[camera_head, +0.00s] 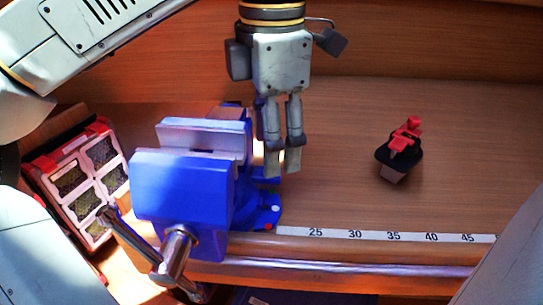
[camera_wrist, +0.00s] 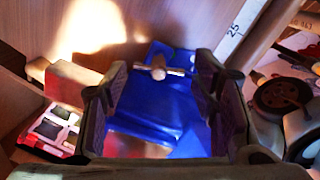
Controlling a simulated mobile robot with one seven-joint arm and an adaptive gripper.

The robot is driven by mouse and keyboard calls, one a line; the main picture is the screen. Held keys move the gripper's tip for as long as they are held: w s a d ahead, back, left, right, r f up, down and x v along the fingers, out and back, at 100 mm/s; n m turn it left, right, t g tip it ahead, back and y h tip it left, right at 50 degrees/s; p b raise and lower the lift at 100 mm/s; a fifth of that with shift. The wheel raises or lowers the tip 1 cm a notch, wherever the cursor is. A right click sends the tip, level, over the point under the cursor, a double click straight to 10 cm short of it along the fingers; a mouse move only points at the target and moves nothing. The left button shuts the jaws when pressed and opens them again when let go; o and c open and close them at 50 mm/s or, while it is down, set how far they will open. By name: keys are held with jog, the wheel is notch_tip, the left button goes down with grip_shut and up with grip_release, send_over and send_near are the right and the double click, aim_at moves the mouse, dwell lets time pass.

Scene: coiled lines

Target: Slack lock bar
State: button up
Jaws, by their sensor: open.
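A blue bench vise (camera_head: 180,190) stands at the front left of the wooden bench, with pale jaws on top and a silver handle (camera_head: 178,250) at its front. My gripper (camera_head: 281,172) points down just right of the vise body, over its blue base. It is open, with a gap between its fingers. In the wrist view, the fingers of my gripper (camera_wrist: 161,72) stand either side of a short metallic bar (camera_wrist: 158,69), which lies over the blue base (camera_wrist: 160,110). I cannot tell whether they touch it. In the head view this bar is not clearly visible behind my fingers.
A red and white compartment box (camera_head: 85,180) stands left of the vise. A red and black tool (camera_head: 402,148) lies on the right of the bench. A numbered scale strip (camera_head: 385,235) runs along the front edge. The bench between vise and tool is clear.

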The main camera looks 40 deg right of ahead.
jog(key=shift+f, duration=1)
